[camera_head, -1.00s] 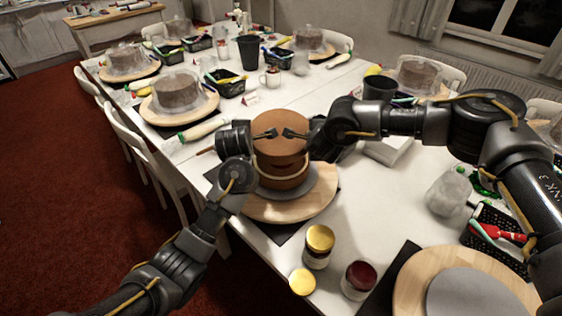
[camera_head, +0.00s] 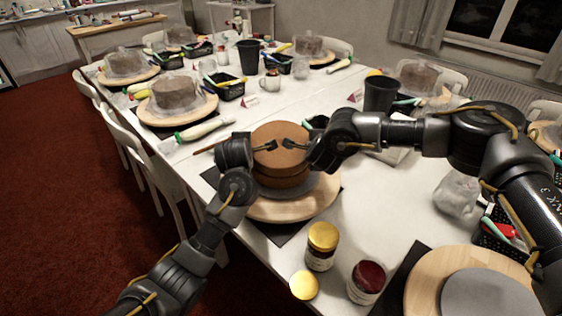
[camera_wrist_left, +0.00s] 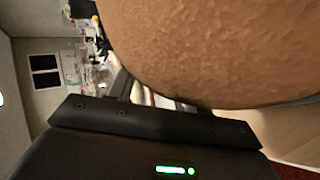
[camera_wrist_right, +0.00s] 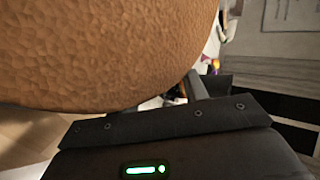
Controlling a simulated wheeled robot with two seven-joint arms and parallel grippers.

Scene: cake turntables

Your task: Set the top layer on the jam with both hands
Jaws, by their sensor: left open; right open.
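The brown top layer (camera_head: 281,131) rests level on the bottom layer (camera_head: 284,179), with only a thin dark seam between them. The jam is hidden. They stand on a grey disc on a round wooden turntable (camera_head: 300,209). My left gripper (camera_head: 267,146) and right gripper (camera_head: 292,145) come in from either side, and their open fingers overlap the top layer in the head view. The top layer fills much of the left wrist view (camera_wrist_left: 215,45) and the right wrist view (camera_wrist_right: 100,50). Whether the fingers touch it, I cannot tell.
A gold-lidded jar (camera_head: 321,246), a loose gold lid (camera_head: 303,286) and a red-topped jar (camera_head: 366,281) stand in front. An empty turntable (camera_head: 430,277) is at lower right.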

